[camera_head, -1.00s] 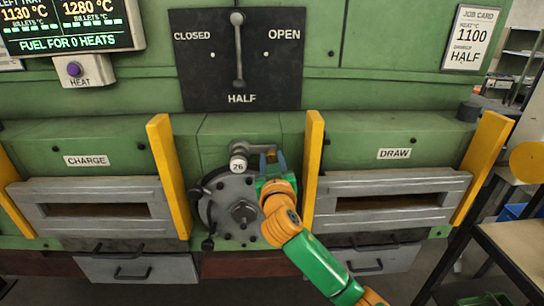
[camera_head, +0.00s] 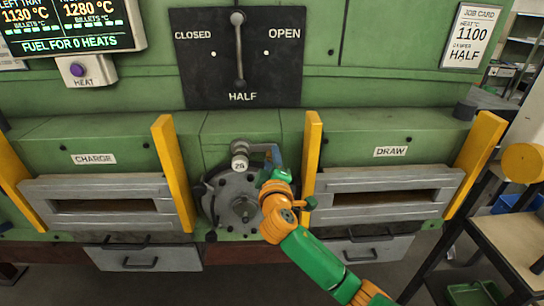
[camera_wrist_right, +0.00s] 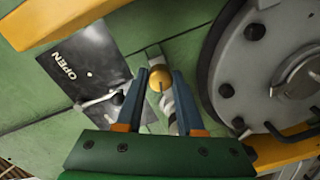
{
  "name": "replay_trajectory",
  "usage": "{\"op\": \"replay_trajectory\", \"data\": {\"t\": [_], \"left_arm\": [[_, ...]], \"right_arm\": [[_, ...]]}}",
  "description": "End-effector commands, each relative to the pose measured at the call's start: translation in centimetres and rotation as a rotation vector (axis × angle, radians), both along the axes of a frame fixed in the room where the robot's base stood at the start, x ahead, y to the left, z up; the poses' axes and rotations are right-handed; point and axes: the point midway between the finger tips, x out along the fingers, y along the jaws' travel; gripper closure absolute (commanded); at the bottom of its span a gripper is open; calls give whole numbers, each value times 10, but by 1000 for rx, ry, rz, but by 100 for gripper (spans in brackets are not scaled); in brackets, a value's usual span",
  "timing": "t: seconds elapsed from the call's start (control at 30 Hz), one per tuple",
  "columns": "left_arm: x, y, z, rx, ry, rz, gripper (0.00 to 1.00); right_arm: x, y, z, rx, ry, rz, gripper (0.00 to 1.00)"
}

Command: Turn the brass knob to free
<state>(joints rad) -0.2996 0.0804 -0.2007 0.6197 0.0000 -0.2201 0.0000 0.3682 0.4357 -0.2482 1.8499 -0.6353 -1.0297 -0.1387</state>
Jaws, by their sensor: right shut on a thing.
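The brass knob (camera_wrist_right: 160,78) shows as a small gold ball in the right wrist view. It sits between the two blue fingertips of my right gripper (camera_wrist_right: 166,80), which is shut on it. In the head view my right gripper (camera_head: 274,158) is in front of the green furnace, at the upper right of a round grey plate (camera_head: 228,190). The knob is hidden there by the gripper. A grey crank-shaped fitting (camera_head: 240,147) with a round white number tag (camera_head: 240,165) is just left of the fingers. My left gripper is not in view.
A yellow upright post (camera_head: 311,165) stands close right of my gripper, another (camera_head: 173,172) left of the plate. The CHARGE slot (camera_head: 105,205) and DRAW slot (camera_head: 390,198) flank them. Above, a black damper board (camera_head: 210,75) has its lever pointing at HALF. A side table (camera_head: 515,235) is at right.

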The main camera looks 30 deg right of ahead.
Motion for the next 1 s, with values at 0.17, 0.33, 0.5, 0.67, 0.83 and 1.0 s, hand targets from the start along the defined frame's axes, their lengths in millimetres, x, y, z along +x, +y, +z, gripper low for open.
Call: {"op": "replay_trajectory", "data": {"t": [0.17, 0.33, 0.5, 0.67, 0.83, 1.0], "left_arm": [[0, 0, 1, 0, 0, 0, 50], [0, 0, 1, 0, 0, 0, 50], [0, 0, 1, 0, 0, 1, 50], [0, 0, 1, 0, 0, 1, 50], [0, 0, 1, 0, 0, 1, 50], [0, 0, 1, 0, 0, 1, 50]], "right_arm": [[0, 0, 0, -123, 75, 0, 100], [0, 0, 0, -221, 134, 0, 100], [0, 0, 0, -290, 176, 0, 100], [0, 0, 0, -331, 202, -1, 100], [0, 0, 0, -351, 214, -1, 100], [0, 0, 0, -356, 218, 0, 100]]}}
